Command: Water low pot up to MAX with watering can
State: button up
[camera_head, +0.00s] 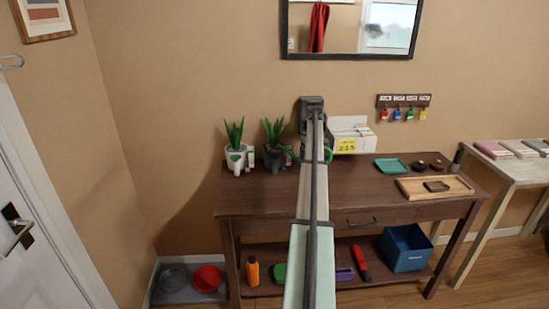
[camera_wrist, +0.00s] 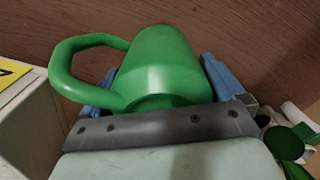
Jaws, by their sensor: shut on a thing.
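The green watering can (camera_wrist: 165,65) fills the middle of the wrist view, its loop handle to the left. My gripper (camera_wrist: 160,84) is shut on it, with a blue finger on either side. The can's spout is not clear to see. In the head view my arm hides most of the can; a green bit of its handle (camera_head: 329,154) shows right of the arm. Two potted plants stand left of the arm on the dark table: a white pot (camera_head: 236,160) and a dark grey pot (camera_head: 272,160). I cannot tell their water levels or which is low.
A white box with a yellow label (camera_head: 347,145) stands close to the right of the can. A teal tray (camera_head: 391,166) and wooden tray (camera_head: 412,189) lie further right on the dark table (camera_head: 255,198). Key hooks (camera_head: 404,101) and a mirror (camera_head: 348,25) hang on the wall behind.

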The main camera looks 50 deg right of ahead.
jog(key=shift+d, duration=0.1)
dwell(0.5)
jog(key=shift+s+f+g+h, duration=0.1)
jog(key=shift+s+g+h, duration=0.05)
jog(key=shift+g+h, duration=0.55)
notch_tip(320, 180, up, 3)
jog(key=shift+f+g+h, duration=0.1)
jog(key=shift+g+h, duration=0.4)
jog(key=shift+g, duration=0.4)
notch_tip(320, 180, down, 3)
jog(key=shift+r+t+y, duration=0.2)
jog(key=shift+t+y, duration=0.4)
jog(key=shift+t, duration=0.1)
jog(key=shift+d+f+t, duration=0.1)
jog(key=shift+t, duration=0.2)
jog(key=shift+y, duration=0.3)
jog(key=shift+t+y, duration=0.3)
jog(key=shift+t, duration=0.3)
